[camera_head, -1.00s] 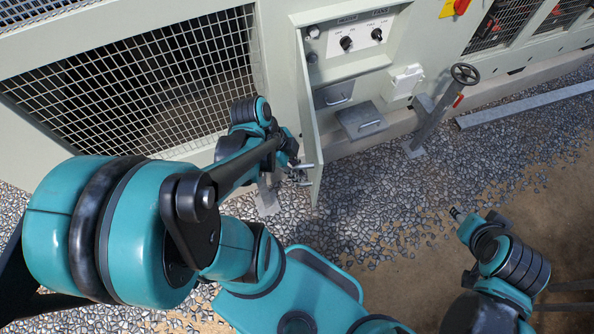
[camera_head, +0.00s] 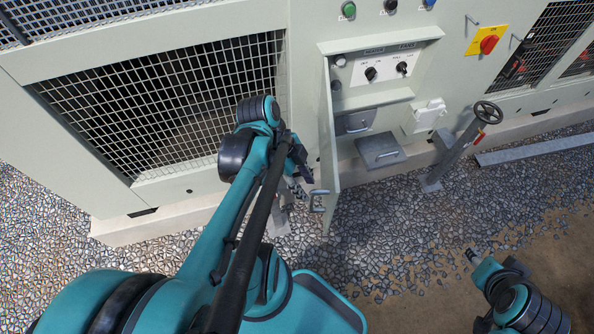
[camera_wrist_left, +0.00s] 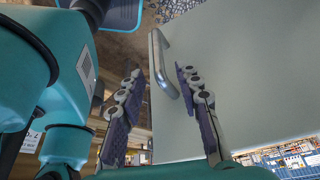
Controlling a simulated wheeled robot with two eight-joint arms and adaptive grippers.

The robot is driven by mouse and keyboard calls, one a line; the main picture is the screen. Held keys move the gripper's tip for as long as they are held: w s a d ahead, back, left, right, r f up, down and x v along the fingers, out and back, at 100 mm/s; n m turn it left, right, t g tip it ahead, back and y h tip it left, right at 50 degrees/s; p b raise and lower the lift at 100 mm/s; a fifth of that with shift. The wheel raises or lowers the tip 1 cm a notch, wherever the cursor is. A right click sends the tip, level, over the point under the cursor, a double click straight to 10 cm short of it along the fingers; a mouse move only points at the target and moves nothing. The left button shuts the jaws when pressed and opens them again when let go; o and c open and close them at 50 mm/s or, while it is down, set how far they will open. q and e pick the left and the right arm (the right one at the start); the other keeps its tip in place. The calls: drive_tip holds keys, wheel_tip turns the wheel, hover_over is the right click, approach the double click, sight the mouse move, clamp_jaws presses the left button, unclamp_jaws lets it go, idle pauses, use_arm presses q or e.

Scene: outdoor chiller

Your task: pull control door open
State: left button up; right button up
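The control door (camera_head: 329,150) is a pale panel standing swung open, seen nearly edge-on, at the left side of the control recess (camera_head: 372,70). Its metal handle (camera_head: 318,200) is low on the door's left-facing side. My left gripper (camera_head: 303,183) is just left of the handle. In the left wrist view, the gripper (camera_wrist_left: 158,95) is open. The handle (camera_wrist_left: 163,62) shows near and between its fingertips, with no finger clearly closed on it, and the door face (camera_wrist_left: 245,75) fills the right. My right gripper (camera_head: 470,256) is small at lower right, away from the door; its fingers are unclear.
A mesh grille (camera_head: 165,105) is left of the door. Grey boxes with handles (camera_head: 380,150), a white outlet box (camera_head: 428,115) and a handwheel post (camera_head: 455,150) stand right of it. The gravel ground (camera_head: 390,225) below the door is mostly clear.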

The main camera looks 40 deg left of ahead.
use_arm(q)
drive_tip(key=v, duration=0.5)
drive_tip(key=shift+a+r, duration=0.15)
drive_tip(key=shift+r, duration=0.1)
idle(0.3)
